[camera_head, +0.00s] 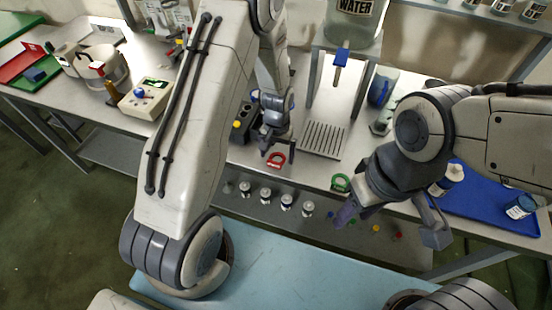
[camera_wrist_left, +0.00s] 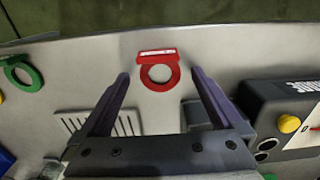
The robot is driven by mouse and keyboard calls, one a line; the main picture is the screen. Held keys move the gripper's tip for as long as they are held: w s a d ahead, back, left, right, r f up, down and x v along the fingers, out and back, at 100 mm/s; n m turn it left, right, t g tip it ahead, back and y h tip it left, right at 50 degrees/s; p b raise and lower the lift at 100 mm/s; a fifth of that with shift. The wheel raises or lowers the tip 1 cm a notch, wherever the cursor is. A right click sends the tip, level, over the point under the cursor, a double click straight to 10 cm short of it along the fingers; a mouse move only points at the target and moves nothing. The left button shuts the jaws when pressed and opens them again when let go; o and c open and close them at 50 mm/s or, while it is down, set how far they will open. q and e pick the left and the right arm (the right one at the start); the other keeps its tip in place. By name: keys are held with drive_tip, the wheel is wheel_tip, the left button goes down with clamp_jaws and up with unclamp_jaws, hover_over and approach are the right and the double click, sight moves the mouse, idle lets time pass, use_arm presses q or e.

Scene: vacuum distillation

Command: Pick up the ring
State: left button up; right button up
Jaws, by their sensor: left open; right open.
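A red ring (camera_head: 276,155) with a flat tab lies on the grey table near its front edge. In the left wrist view the red ring (camera_wrist_left: 173,73) lies between and just ahead of my fingertips, its tab turned towards the table edge. My left gripper (camera_head: 279,151) is open and empty, with one finger to each side of the ring; contact cannot be told. A green ring (camera_head: 341,183) lies further right near the edge; it also shows at the left of the left wrist view (camera_wrist_left: 37,78). My right gripper (camera_head: 391,226) is open and empty in front of the table.
A slotted metal stand (camera_head: 322,140) is right of the red ring, and a dark box with a yellow knob (camera_head: 237,124) is left of it. A blue tray (camera_head: 480,205) with bottles is at the right. Several small jars (camera_head: 286,200) stand on a lower shelf.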

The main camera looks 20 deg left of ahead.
use_arm(q)
drive_tip(key=shift+f, duration=0.3)
drive_tip(key=c, duration=1.3)
drive_tip(key=shift+r, duration=0.15)
